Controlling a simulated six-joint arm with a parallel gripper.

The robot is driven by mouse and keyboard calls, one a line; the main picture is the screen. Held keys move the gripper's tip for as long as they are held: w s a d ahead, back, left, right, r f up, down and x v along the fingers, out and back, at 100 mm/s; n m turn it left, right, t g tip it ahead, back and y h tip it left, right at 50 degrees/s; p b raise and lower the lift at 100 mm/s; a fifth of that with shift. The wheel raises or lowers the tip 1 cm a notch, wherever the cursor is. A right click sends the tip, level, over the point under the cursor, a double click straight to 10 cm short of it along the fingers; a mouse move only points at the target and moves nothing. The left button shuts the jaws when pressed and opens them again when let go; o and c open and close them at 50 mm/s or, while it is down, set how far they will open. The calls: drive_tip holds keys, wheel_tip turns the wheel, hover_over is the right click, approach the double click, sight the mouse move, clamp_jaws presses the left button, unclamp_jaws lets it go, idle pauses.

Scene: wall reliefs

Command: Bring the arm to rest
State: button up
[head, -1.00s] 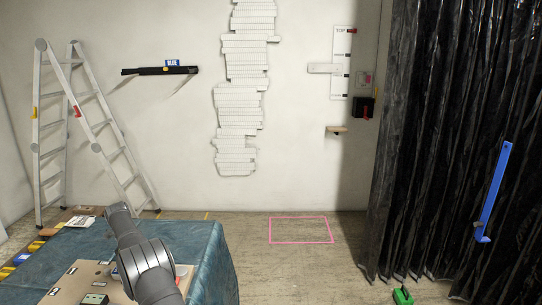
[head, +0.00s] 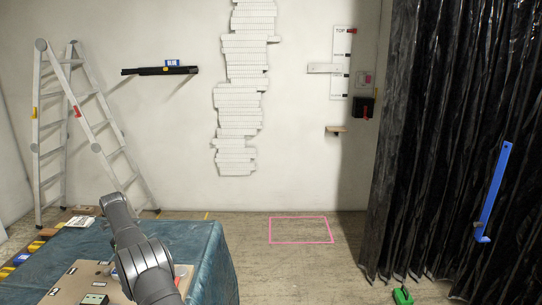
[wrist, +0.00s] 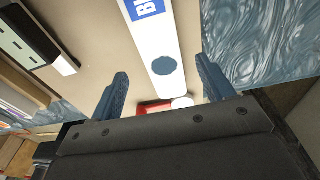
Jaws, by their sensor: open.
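My gripper (wrist: 158,88) shows in the wrist view with its two blue-grey fingers spread apart. Nothing is between the fingertips that I can see being held. Beyond them is a tan board with a white strip (wrist: 152,38) bearing a blue label and a dark round spot. In the head view my grey arm covers part of the table, and the gripper itself is hidden there.
The table (head: 205,250) has a blue cloth and a tan board (head: 68,283). Behind are a ladder (head: 85,110), a wall shelf (head: 160,71) and a white relief (head: 238,100). A dark curtain (head: 430,120) hangs at right. The floor around the pink outline (head: 300,242) is clear.

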wheel_tip(320, 180, up, 6)
drive_tip(key=f, duration=1.1)
drive_tip(key=shift+d+f, duration=0.1)
drive_tip(key=shift+d, duration=0.25)
wheel_tip(320, 180, up, 4)
drive_tip(key=shift+f, duration=0.15)
drive_tip(key=d+r+n, duration=0.3)
drive_tip(key=d+n, duration=0.2)
drive_tip(key=n, duration=0.4)
drive_tip(key=w+d+r+n+t+y, duration=0.1)
drive_tip(key=d+r+n, duration=0.2)
drive_tip(key=d+n, duration=0.3)
drive_tip(key=n, duration=0.3)
drive_tip(key=shift+d+r+n, duration=0.15)
drive_tip(key=shift+r+n, duration=0.15)
drive_tip(key=shift+n, duration=0.1)
drive_tip(key=shift+y, duration=0.3)
